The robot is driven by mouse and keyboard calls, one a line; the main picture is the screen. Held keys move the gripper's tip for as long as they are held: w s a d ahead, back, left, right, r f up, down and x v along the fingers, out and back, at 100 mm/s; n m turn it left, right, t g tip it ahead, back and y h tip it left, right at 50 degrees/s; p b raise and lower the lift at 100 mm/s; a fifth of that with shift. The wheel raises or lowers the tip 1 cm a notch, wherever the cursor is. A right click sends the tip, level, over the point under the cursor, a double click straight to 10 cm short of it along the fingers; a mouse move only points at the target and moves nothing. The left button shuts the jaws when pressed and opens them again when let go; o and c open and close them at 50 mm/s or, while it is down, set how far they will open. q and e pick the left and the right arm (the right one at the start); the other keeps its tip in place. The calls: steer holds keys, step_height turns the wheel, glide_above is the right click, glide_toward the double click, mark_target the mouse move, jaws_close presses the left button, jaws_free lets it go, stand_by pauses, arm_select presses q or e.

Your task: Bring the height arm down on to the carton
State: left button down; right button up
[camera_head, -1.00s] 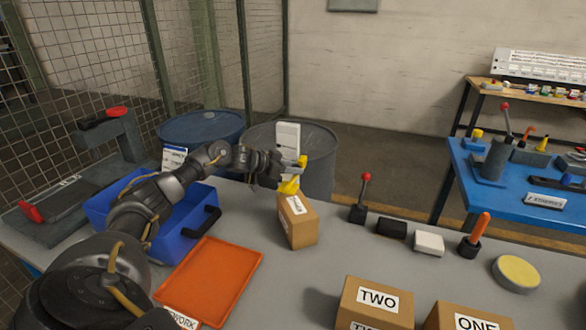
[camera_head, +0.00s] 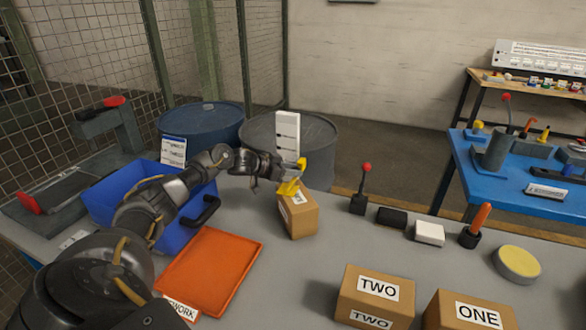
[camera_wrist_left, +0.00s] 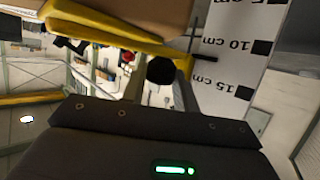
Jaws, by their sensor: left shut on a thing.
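The small carton (camera_head: 299,219) stands on the grey table, below the white height scale (camera_head: 288,134). The yellow height arm (camera_head: 288,189) lies across the carton's top in the head view; I cannot tell whether it touches. My left gripper (camera_head: 281,172) is at the height arm and is shut on its dark knob (camera_wrist_left: 160,71). In the left wrist view, the yellow arm (camera_wrist_left: 115,31) runs beside the brown carton (camera_wrist_left: 150,14). The scale's centimetre marks (camera_wrist_left: 235,65) show there on the right. My right gripper is not in view.
A blue bin (camera_head: 178,235) and an orange tray (camera_head: 243,250) lie under and beside my left arm. A lever with a red knob (camera_head: 366,168) stands right of the small carton. Cartons TWO (camera_head: 350,290) and ONE (camera_head: 445,310) stand in front.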

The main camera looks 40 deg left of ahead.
arm_select(q)
steer(key=c, duration=1.1)
jaws_free()
steer(key=shift+o, duration=0.2)
steer(key=shift+s+a, duration=0.1)
steer(key=b+v, duration=0.2)
steer(key=v, duration=0.8)
steer(key=shift+s+r, duration=0.25)
steer(key=shift+a, duration=0.1)
